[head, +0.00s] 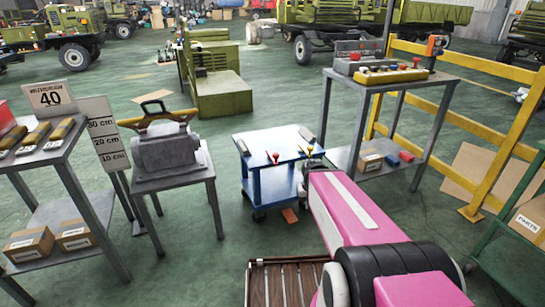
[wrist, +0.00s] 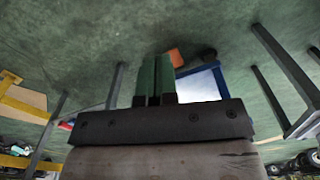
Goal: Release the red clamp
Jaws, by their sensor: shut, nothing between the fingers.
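My gripper (wrist: 155,62) shows in the wrist view as two green fingers side by side, shut and empty. In the head view my pink arm reaches to the right side of the blue cart (head: 268,185), and I cannot make out the gripper there. Part of the blue cart shows beyond the fingers in the wrist view (wrist: 212,76).
A grey table (head: 455,75) with a yellow bar and grey toolbox stands right of the cart, before a yellow railing (head: 485,65). A small stand (head: 172,182) bears a grey machine at left. An orange piece (head: 290,216) lies on the floor.

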